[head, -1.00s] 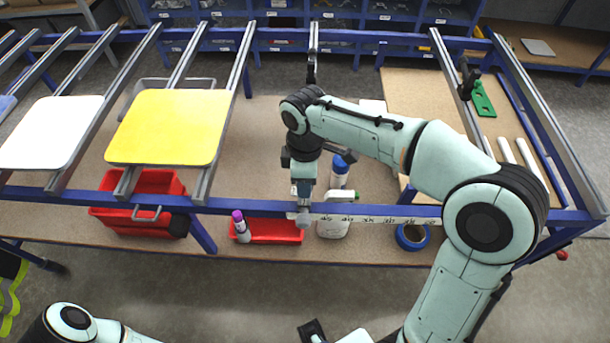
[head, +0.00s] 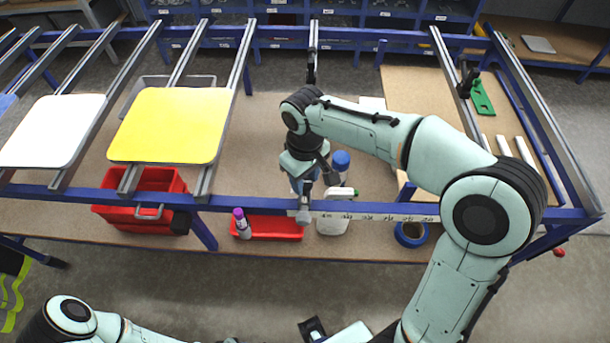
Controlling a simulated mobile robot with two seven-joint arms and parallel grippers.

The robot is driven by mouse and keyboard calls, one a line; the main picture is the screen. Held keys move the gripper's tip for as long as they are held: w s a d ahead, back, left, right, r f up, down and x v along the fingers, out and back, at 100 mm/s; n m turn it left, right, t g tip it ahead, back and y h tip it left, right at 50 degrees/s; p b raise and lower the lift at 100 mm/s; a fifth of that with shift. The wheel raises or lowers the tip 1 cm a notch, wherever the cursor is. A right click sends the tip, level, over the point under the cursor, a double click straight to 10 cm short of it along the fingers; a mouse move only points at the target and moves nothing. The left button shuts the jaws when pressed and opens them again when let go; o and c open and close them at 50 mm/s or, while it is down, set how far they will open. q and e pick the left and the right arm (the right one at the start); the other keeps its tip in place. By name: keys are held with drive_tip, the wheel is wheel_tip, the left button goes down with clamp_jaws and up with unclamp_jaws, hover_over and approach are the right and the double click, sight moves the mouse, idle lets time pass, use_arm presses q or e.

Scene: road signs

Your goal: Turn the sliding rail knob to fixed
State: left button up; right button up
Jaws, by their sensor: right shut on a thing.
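The sliding rail knob (head: 303,216) is a small grey piece at the blue front rail, below the near end of a sliding metal rail. My right gripper (head: 304,199) comes down from above and is shut on the knob. The gripper and wrist hide part of the knob and the rail end, so the knob's exact setting cannot be read.
A yellow sign plate (head: 168,125) and a white one (head: 52,131) rest on rails at the left. Below are red bins (head: 140,213), a red tray (head: 268,228), bottles (head: 335,222) and blue tape (head: 411,234). A white measuring strip (head: 385,217) runs along the front rail.

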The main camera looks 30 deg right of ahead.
sight(305, 182)
idle(0.4)
drive_tip(key=o, duration=1.1)
drive_tip(key=shift+c, duration=0.2)
use_arm(q)
drive_tip(key=w+r+p, duration=0.1)
drive_tip(key=r+p, duration=0.1)
drive_tip(key=r, duration=0.1)
drive_tip(key=shift+w, duration=0.4)
use_arm(e)
wheel_tip(305, 182, up, 14)
drive_tip(key=shift+f, duration=0.25)
drive_tip(key=shift+f, duration=0.1)
